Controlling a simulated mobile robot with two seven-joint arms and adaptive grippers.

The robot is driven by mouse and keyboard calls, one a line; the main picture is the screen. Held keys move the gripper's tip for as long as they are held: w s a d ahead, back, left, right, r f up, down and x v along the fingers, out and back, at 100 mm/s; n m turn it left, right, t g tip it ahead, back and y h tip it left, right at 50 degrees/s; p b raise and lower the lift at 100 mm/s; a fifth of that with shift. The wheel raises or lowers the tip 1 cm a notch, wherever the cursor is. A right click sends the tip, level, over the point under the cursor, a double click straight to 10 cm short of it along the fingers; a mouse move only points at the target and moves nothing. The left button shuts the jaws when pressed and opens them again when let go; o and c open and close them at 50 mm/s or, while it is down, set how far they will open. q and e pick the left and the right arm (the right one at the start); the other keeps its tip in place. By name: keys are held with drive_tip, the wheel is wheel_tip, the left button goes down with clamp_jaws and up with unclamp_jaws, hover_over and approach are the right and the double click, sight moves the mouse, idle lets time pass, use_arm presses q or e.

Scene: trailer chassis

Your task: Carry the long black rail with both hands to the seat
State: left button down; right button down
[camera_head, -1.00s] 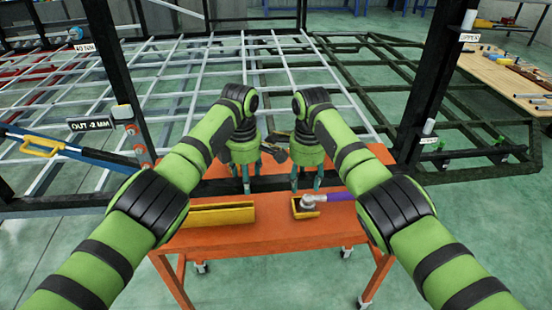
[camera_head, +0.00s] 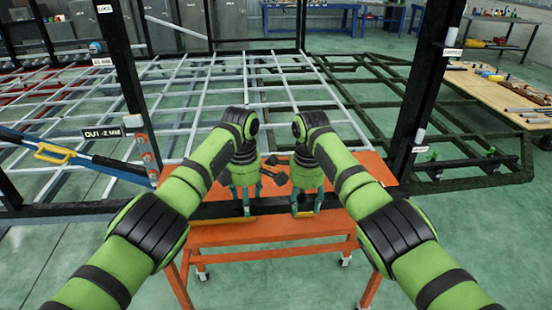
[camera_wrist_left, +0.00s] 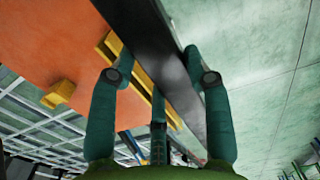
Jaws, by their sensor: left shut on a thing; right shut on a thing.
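The long black rail (camera_head: 272,207) runs left to right across the front part of the orange table in the head view. My left gripper (camera_head: 241,207) and my right gripper (camera_head: 306,204) are shut on it, fairly close together, fingers pointing down. In the left wrist view the rail (camera_wrist_left: 160,50) passes diagonally between the fingers of my left gripper (camera_wrist_left: 158,78). It is seen against the orange table top and the green floor, apparently above the table. My forearms hide the rail's ends in the head view. I cannot tell which part is the seat.
The orange table (camera_head: 270,232) stands on castors before me. Yellow holders (camera_wrist_left: 58,94) sit on it, mostly hidden behind the rail in the head view. Black posts (camera_head: 122,70) flank the table, with a grey grid frame (camera_head: 190,75) behind. A wooden bench (camera_head: 500,95) is at right.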

use_arm(q)
drive_tip(key=shift+w+r, duration=0.1)
drive_tip(key=shift+w, duration=0.05)
use_arm(e)
drive_tip(key=shift+w, duration=0.1)
use_arm(q)
drive_tip(key=shift+s+d+r, duration=0.15)
drive_tip(key=shift+s, duration=0.3)
use_arm(e)
drive_tip(key=shift+s+a+r, duration=0.15)
drive_tip(key=shift+s+r, duration=0.05)
drive_tip(key=shift+s, duration=0.25)
